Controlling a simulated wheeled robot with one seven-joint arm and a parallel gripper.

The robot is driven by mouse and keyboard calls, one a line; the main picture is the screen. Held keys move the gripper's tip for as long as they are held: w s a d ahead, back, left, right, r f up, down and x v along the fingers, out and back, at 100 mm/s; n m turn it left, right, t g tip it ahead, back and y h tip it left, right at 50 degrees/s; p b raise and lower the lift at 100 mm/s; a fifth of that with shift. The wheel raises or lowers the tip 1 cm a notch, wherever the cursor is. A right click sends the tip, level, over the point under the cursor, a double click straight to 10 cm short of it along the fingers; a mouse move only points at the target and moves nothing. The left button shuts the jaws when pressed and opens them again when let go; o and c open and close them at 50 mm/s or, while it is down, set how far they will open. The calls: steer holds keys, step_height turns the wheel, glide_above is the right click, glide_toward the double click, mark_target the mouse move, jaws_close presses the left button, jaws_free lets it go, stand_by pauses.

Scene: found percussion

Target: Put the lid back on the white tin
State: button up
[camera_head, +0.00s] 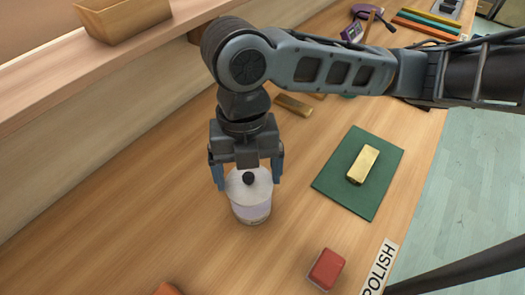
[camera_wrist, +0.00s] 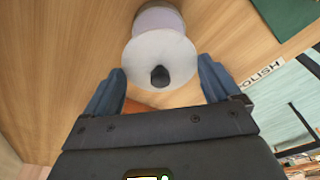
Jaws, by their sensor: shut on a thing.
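The lid (camera_head: 240,186) is a pale round disc with a dark knob in the middle. It also shows in the wrist view (camera_wrist: 180,52). In the wrist view the lid lies between the fingertips (camera_wrist: 160,85). The white tin (camera_head: 252,212) stands upright on the wooden bench, directly under the lid, and its side shows beyond the lid in the wrist view (camera_wrist: 158,19). The lid hides the tin's top, so I cannot tell whether they touch.
A green mat (camera_head: 335,180) with a gold bar (camera_head: 362,165) lies to the right. A red block (camera_head: 326,269) and a POLISH label (camera_head: 379,268) are near the front edge. An orange thing (camera_head: 166,289) shows at the bottom. A wooden tray (camera_head: 122,18) sits on the raised ledge.

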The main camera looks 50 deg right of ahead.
steer(key=shift+d+f, duration=0.2)
steer(key=shift+f, duration=3)
steer(key=shift+f, duration=0.15)
stand_by(0.3)
steer(key=o, duration=0.7)
steer(key=shift+o, duration=0.2)
steer(key=shift+r, duration=3.55)
steer(key=shift+c, duration=0.5)
